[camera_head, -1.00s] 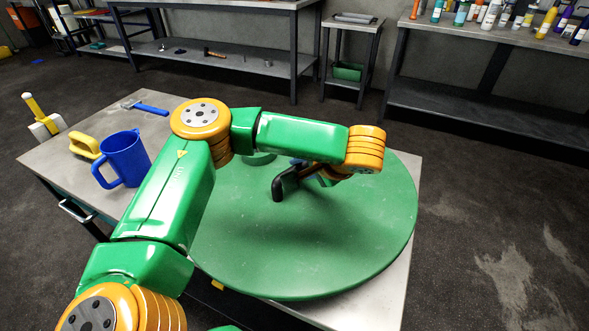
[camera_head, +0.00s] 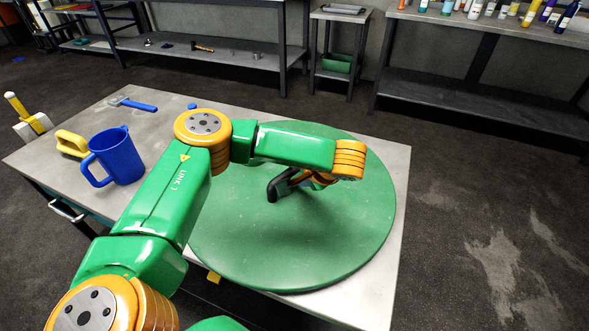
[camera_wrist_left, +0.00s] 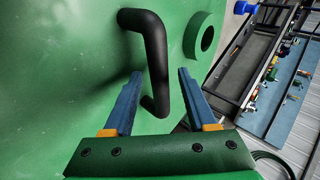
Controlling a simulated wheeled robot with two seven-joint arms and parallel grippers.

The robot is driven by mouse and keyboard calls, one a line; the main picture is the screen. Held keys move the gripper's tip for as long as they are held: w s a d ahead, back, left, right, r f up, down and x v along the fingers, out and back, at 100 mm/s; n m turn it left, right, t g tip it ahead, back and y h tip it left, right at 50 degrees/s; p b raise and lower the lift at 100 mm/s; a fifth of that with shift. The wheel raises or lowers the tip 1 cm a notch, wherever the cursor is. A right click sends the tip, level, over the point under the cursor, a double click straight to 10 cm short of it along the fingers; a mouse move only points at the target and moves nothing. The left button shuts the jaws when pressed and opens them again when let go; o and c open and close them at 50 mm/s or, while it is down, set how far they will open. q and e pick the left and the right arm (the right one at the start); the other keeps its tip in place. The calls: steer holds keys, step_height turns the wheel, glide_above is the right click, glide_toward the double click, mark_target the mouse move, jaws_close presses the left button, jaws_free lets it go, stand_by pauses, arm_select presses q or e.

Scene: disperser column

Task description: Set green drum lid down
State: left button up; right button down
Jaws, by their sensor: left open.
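The green drum lid (camera_head: 330,235) is a large round disc, lying flat over the right part of the grey table. Its black bent handle (camera_head: 280,186) stands up near its middle; the handle also shows in the left wrist view (camera_wrist_left: 153,55). My left gripper (camera_wrist_left: 159,73) is open, its two blue fingers on either side of the handle's lower stretch, with visible gaps. In the head view the left wrist hides most of the fingers. A raised green ring (camera_wrist_left: 203,36) sits on the lid beside the handle. My right gripper is not in view.
A narrow table strip shows right of the lid. Benches with bottles and tools stand behind; floor at right is clear.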

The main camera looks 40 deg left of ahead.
arm_select(q)
steer(key=p+v, duration=0.1)
steer(key=v, duration=1.1)
